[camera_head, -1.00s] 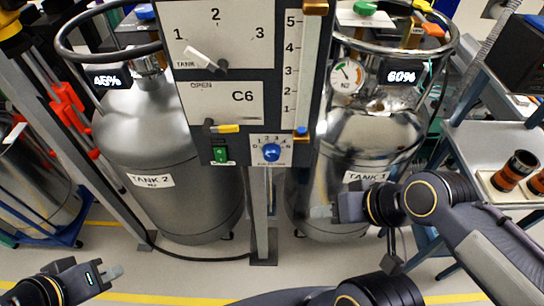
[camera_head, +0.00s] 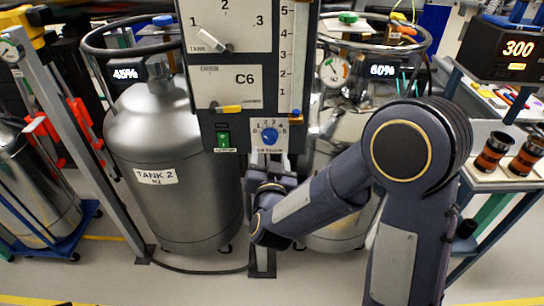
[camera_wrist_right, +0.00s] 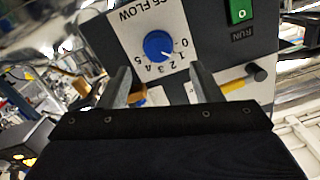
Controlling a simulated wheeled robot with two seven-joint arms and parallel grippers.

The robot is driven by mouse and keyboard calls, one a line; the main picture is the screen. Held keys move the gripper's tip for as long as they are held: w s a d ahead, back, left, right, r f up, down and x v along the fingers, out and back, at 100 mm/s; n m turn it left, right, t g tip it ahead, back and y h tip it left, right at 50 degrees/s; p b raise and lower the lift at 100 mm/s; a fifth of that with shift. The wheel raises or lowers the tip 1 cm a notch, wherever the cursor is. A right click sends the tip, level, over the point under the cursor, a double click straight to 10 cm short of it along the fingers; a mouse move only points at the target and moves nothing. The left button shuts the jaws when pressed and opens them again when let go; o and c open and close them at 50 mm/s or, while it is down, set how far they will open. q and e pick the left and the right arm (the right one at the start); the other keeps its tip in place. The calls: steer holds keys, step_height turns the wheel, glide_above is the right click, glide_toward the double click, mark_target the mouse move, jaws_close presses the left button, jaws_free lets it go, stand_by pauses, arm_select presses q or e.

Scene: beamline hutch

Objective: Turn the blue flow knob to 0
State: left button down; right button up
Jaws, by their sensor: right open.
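The blue flow knob (camera_head: 270,135) sits on a white dial plate low on the dark panel. In the right wrist view the knob (camera_wrist_right: 158,45) appears upside down with its numbers 0 to 5; its small white mark seems to point near 1 or 2. My right gripper (camera_wrist_right: 160,80) is open and empty, its two fingers apart on either side below the knob in that view, not visibly touching it. In the head view the right gripper (camera_head: 270,167) is just below the dial, partly hidden by its wrist. My left gripper is not in view.
A green switch (camera_head: 223,139) and a yellow-tipped lever (camera_head: 227,109) are beside the dial. TANK 2 (camera_head: 170,190) stands left of the panel post, another tank (camera_head: 345,130) right, partly behind my right arm. A side table with cups (camera_head: 492,152) is at right.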

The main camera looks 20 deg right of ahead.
mark_target(270, 139)
steer(key=shift+h, duration=0.4)
steer(key=p+x, duration=0.1)
steer(key=x, duration=0.6)
steer(key=shift+w, duration=0.2)
steer(key=c, duration=1)
